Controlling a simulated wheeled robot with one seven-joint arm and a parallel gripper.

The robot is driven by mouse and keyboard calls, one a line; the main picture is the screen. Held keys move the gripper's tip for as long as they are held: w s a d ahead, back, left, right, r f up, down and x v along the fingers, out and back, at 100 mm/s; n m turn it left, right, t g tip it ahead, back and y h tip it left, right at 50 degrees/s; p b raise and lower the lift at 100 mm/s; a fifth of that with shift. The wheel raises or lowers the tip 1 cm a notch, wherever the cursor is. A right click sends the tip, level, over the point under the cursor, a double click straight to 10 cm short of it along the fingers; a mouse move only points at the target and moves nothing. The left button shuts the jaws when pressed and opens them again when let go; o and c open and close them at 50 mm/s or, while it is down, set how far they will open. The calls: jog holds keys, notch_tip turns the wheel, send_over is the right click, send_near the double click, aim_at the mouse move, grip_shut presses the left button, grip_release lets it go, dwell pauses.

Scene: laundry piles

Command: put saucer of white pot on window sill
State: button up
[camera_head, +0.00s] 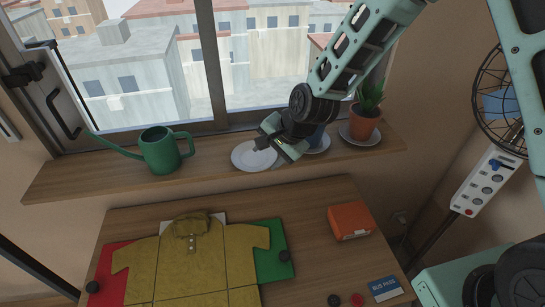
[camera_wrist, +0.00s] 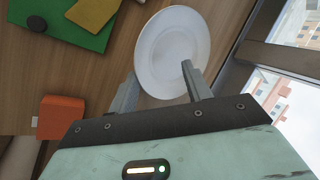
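A white saucer (camera_head: 252,156) appears to lie flat on the wooden window sill (camera_head: 95,180), between the watering can and the other pots. No pot stands on it, and I see no white pot. My gripper (camera_head: 273,148) is at the saucer's right side, pointing down at it. In the wrist view the saucer (camera_wrist: 172,35) is large, just beyond my gripper (camera_wrist: 159,70). The fingers are spread apart. The right finger overlaps the saucer and the left finger is by its edge. I cannot tell whether either finger touches it.
A green watering can (camera_head: 161,150) stands left on the sill. The table below holds a yellow shirt (camera_head: 195,260) and an orange box (camera_head: 350,220).

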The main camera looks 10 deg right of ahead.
aim_at(270, 152)
jog(key=shift+w+d+f+t, duration=0.2)
jog(key=shift+w+d, duration=0.15)
jog(key=shift+w, duration=0.15)
jog(key=shift+w+d+f+t, duration=0.1)
jog(key=shift+w+d+f, duration=0.15)
jog(key=shift+w, duration=0.25)
jog(key=shift+d, duration=0.15)
jog(key=shift+r, duration=0.1)
jog(key=shift+w+d+r+b, duration=0.1)
jog(key=shift+d+r+b, duration=0.3)
jog(key=shift+r, duration=0.1)
jog(key=v, duration=0.3)
jog(key=shift+w+d+r, duration=0.1)
jog(key=shift+w+d, duration=0.05)
jog(key=shift+d, duration=0.05)
jog(key=s+a+v, duration=0.1)
jog(key=a+v, duration=0.1)
jog(key=v, duration=1.2)
jog(key=shift+s+a, duration=0.3)
jog(key=shift+s, duration=0.05)
jog(key=shift+r, duration=0.15)
